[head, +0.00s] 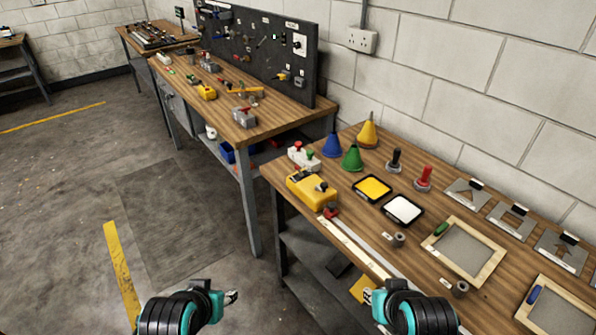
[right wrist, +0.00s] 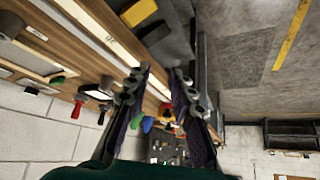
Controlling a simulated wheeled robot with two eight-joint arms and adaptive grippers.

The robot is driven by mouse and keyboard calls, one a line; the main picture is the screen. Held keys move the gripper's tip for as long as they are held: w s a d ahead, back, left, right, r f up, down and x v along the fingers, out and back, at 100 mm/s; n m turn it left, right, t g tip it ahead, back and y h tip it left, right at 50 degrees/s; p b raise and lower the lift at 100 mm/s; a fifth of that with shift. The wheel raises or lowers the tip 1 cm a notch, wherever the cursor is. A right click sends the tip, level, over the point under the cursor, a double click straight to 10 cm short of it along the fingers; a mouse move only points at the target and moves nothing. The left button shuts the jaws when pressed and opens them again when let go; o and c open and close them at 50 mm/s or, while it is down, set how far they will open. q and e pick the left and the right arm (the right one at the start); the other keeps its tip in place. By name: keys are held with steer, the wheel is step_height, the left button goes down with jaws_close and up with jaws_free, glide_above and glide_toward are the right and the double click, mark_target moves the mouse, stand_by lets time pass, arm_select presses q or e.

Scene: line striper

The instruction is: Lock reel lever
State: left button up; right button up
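The yellow reel (head: 311,190) lies on the near bench's left end, with a small dark lever-like part (head: 321,187) on its top. A red piece (head: 331,210) sits at its front end, beside a long pale strip (head: 352,245). My right gripper (head: 369,297) is low at the bench's front edge, apart from the reel.
Framed screens (head: 463,254) fill the bench's right. Open floor (head: 190,225) lies to the left.

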steer(key=w+a+r+t+y, duration=0.1)
steer(key=w+a, duration=0.2)
steer(key=w, duration=0.1)
steer(key=w+a+r+t+y, duration=0.1)
steer(key=w+a+r, duration=0.1)
steer(key=w+a, duration=0.2)
steer(key=w+a+r+m+t+y, duration=0.1)
steer(key=w+a+t+y, duration=0.1)
steer(key=w+a, duration=0.2)
steer(key=shift+w+r+b, duration=0.2)
steer(key=shift+r+b, duration=0.1)
steer(key=shift+r, duration=0.1)
jaws_close()
steer(key=w+a+r+m+t+y, duration=0.2)
steer(key=w+a+r+m+t, duration=0.25)
steer(key=w+a, duration=0.35)
steer(key=w+d+f+m+t+h, duration=0.1)
steer(key=w+f+m+h, duration=0.1)
steer(key=f+m, duration=0.2)
steer(key=w+f+m+t+h+b, duration=0.1)
steer(key=w+f+m+t+h, duration=0.1)
steer(key=f+m, duration=0.3)
steer(key=shift+w+d+m+h, duration=0.35)
steer(key=shift+w+m+h, duration=0.2)
steer(key=shift+m+h, duration=0.4)
